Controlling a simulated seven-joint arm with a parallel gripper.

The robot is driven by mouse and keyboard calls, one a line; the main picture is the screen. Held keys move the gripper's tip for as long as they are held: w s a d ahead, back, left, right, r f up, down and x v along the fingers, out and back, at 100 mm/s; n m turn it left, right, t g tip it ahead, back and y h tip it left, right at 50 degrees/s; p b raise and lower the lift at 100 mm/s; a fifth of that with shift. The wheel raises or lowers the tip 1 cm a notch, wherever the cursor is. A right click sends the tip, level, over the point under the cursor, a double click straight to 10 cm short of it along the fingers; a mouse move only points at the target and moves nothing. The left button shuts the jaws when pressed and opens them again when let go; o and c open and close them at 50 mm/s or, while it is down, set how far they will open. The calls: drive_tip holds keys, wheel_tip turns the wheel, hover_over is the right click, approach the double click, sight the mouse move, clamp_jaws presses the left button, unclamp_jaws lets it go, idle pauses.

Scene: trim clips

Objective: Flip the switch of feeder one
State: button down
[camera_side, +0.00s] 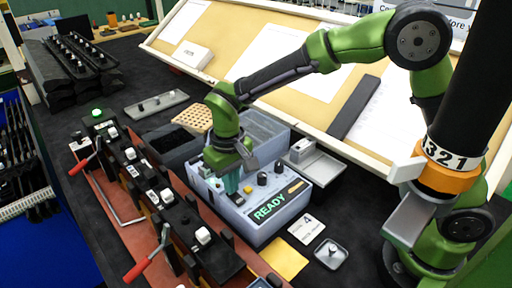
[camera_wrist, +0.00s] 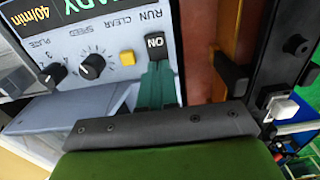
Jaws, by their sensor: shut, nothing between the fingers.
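The feeder box (camera_side: 241,218) is a pale blue-grey control unit with a lit READY display (camera_side: 270,207), standing in the middle of the side view. In the side view my gripper (camera_side: 231,190) points down onto the panel's left part and hides the switch.
A yellow button (camera_wrist: 127,58) and black knobs (camera_wrist: 92,66) sit close to the switch on the panel. A dark rail with white clips (camera_side: 203,236) and red-handled clamps (camera_side: 147,254) runs along the left. A grey bin (camera_side: 265,130) stands behind the box.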

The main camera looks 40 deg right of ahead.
sight(241, 196)
drive_tip(key=shift+f, duration=0.55)
drive_tip(key=shift+r, duration=3.55)
drive_tip(key=shift+w, duration=0.1)
drive_tip(key=shift+s+d+f+y, duration=0.15)
drive_tip(key=shift+s+d, duration=0.15)
drive_tip(key=shift+s, duration=0.25)
drive_tip(key=shift+s+d+f+y, duration=0.15)
drive_tip(key=shift+s+d, duration=0.1)
drive_tip(key=shift+s, duration=0.25)
drive_tip(key=s+d+r+m+t, duration=0.2)
drive_tip(key=s+d+r+t, duration=0.1)
drive_tip(key=s+d, duration=0.4)
drive_tip(key=s+d+r+m+t+y, duration=0.1)
drive_tip(key=s+d+r+m+t, duration=0.1)
drive_tip(key=s+d+r+t, duration=0.2)
drive_tip(key=shift+s+d+r, duration=1.1)
drive_tip(key=shift+s+d, duration=0.35)
drive_tip(key=shift+s, duration=0.1)
